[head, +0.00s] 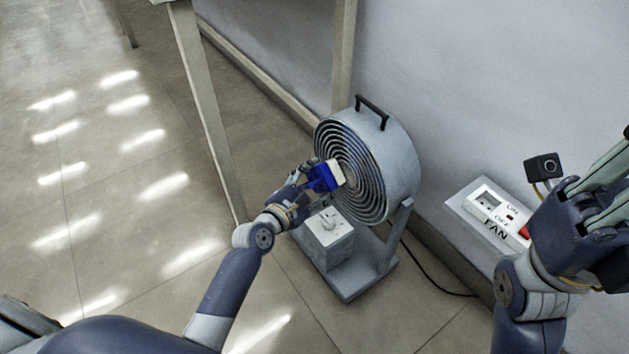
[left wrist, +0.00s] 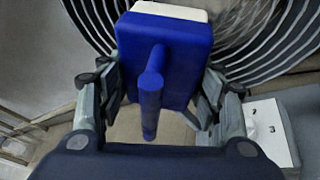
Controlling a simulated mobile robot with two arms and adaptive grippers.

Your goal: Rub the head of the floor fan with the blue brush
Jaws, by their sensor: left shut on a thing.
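The floor fan head (head: 391,157) is a grey drum with a round wire grille and a black handle on top. It stands on a grey base by the wall. My left gripper (head: 307,184) is shut on the blue brush (head: 328,178) in front of the grille. The brush has a blue body with a white pad that faces the grille; whether the pad touches it I cannot tell. In the left wrist view the brush (left wrist: 165,60) sits between the fingers, with the grille (left wrist: 255,40) behind it. My right gripper (head: 605,185) is at the right edge, its fingertips cut off.
A white switch box (head: 490,207) marked FAN, with ON, OFF and a red part, is on the wall side at right. A table leg (head: 205,100) stands left of the fan. A black cable (head: 430,275) runs along the floor. The floor at left is clear.

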